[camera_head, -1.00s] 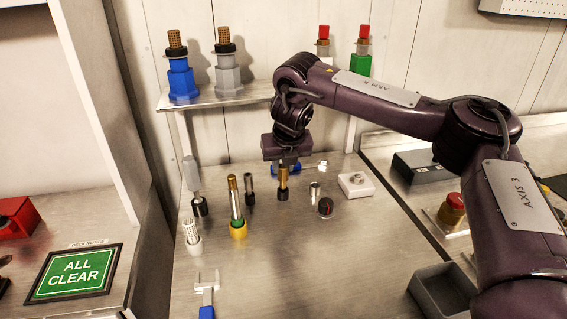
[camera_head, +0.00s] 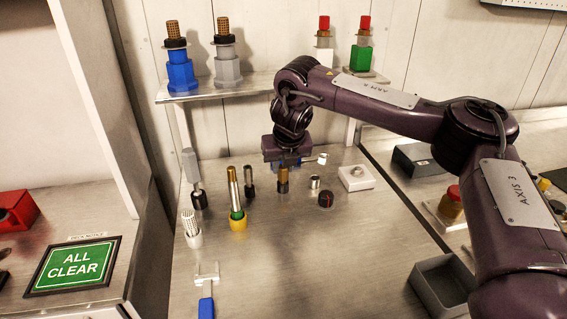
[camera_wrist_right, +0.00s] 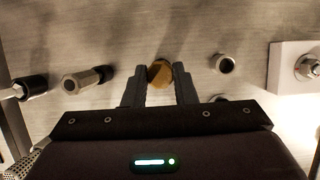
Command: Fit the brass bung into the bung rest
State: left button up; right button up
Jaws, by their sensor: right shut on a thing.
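The brass bung (camera_head: 283,173) is upright on the bench under my right gripper (camera_head: 283,165). In the right wrist view my fingers (camera_wrist_right: 160,84) are on either side of the round brass top (camera_wrist_right: 160,73), shut on it. A dark, cup-like base (camera_head: 283,187), which looks like the bung rest, is directly below the bung and in line with it. The bung's lower end meets or enters this base; how deep it sits I cannot tell. My left gripper is not in view.
A tall brass-topped piece in a yellow base (camera_head: 238,222) and a dark grey-topped post (camera_head: 250,187) stand to the left. The front bench centre is clear.

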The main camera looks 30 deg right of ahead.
jog(key=shift+f, duration=0.2)
jog(key=o, duration=0.9)
jog(key=shift+r, duration=0.15)
jog(key=v, duration=0.7)
jog(key=shift+s+r+p, duration=0.2)
jog(key=shift+p, duration=0.2)
